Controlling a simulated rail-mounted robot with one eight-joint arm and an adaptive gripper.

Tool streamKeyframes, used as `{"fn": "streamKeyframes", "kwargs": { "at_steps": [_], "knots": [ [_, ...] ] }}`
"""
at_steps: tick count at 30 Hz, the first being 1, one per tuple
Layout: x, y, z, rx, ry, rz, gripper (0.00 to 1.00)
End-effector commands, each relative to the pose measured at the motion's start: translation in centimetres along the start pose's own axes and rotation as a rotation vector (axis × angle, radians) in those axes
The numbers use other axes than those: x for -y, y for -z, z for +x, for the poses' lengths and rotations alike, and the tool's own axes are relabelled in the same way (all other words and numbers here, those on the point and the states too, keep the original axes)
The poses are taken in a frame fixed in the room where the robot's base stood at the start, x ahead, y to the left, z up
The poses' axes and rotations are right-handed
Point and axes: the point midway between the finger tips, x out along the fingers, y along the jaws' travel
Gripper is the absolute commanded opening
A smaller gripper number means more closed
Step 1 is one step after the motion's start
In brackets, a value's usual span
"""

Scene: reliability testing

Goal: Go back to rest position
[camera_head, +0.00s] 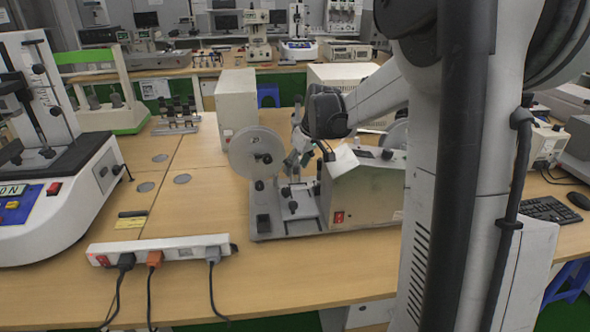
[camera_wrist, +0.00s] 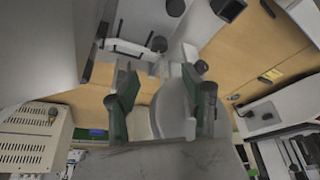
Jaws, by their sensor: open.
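My gripper (camera_head: 298,155) hangs in front of my arm, above a grey-white testing machine (camera_head: 365,192) with a large pale disc (camera_head: 257,152) on the wooden bench. In the wrist view my gripper (camera_wrist: 160,88) has its two green-padded fingers spread wide apart, with nothing held between them. The pale disc (camera_wrist: 172,108) shows behind and between the fingers there. From the head view I cannot tell whether the fingertips touch the machine. My arm and column hide the right part of the bench.
A power strip (camera_head: 160,250) with plugged cables lies at the bench's front. A blue-and-white tester (camera_head: 50,190) stands at left, a green-framed device (camera_head: 105,95) behind it. A pale box (camera_head: 236,100) stands behind the disc. Bench left of the disc is mostly clear.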

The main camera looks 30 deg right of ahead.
Motion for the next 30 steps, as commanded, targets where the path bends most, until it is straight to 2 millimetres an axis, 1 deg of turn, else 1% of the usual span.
{"fn": "streamKeyframes", "kwargs": {
  "at_steps": [13, 17, 20, 23, 24, 30],
  "knots": [
    [0.0, 0.0, 0.0, 0.0, 0.0, 0.0, 0.44],
    [0.8, -0.1, -0.6, -0.002, -0.003, 0.001, 0.44],
    [2.6, -0.4, -1.9, -0.006, -0.012, 0.009, 0.44],
    [5.1, -1.1, -3.8, -0.016, -0.024, 0.021, 0.44],
    [6.2, -1.4, -4.5, -0.02, -0.029, 0.028, 0.44],
    [11.2, -3.6, -7.9, -0.047, -0.055, 0.056, 0.44]
  ]
}}
